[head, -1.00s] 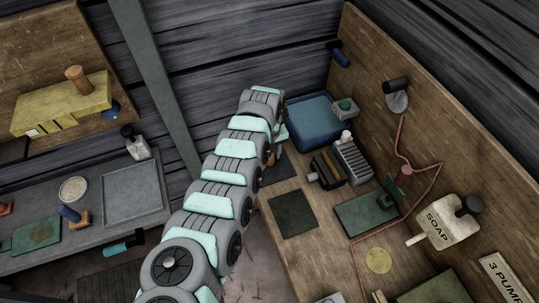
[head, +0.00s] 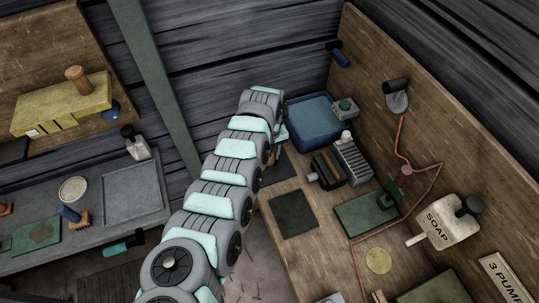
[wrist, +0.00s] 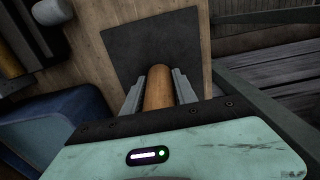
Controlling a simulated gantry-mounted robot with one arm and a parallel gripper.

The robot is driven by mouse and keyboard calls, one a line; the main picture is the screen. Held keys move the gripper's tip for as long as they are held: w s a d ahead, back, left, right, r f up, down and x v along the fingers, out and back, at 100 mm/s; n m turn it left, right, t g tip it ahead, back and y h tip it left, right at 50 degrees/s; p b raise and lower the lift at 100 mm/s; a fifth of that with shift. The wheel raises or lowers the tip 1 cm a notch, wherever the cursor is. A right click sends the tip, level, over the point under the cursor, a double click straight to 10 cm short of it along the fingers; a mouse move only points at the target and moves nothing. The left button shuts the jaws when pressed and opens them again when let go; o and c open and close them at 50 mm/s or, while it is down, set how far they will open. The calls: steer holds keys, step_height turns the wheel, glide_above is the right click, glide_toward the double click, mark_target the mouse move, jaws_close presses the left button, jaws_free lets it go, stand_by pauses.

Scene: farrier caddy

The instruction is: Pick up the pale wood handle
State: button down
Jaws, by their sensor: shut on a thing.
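The wood handle (wrist: 158,90), a rounded orange-brown cylinder, is between the two grey fingers of my gripper (wrist: 159,86) in the wrist view. The fingers are shut on it, one on each side. Its near end is hidden by the gripper body. Beyond it is a dark square mat (wrist: 155,45); I cannot tell whether the handle touches it. In the head view a small brown part of the handle (head: 272,157) shows beside my arm's end, above the mat (head: 281,166), and the fingers are mostly hidden.
A blue bin (head: 308,120) stands close beside my gripper, at left in the wrist view (wrist: 60,130). A black block (head: 327,169) and a ribbed grey item (head: 352,160) stand to the right. A second dark mat (head: 293,214) lies empty on the bench.

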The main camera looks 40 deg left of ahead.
steer(key=shift+r, duration=0.15)
step_height(320, 180, up, 20)
steer(key=p, duration=0.2)
steer(key=shift+p, duration=0.3)
steer(key=c, duration=1.5)
jaws_free()
jaws_close()
stand_by(1.0)
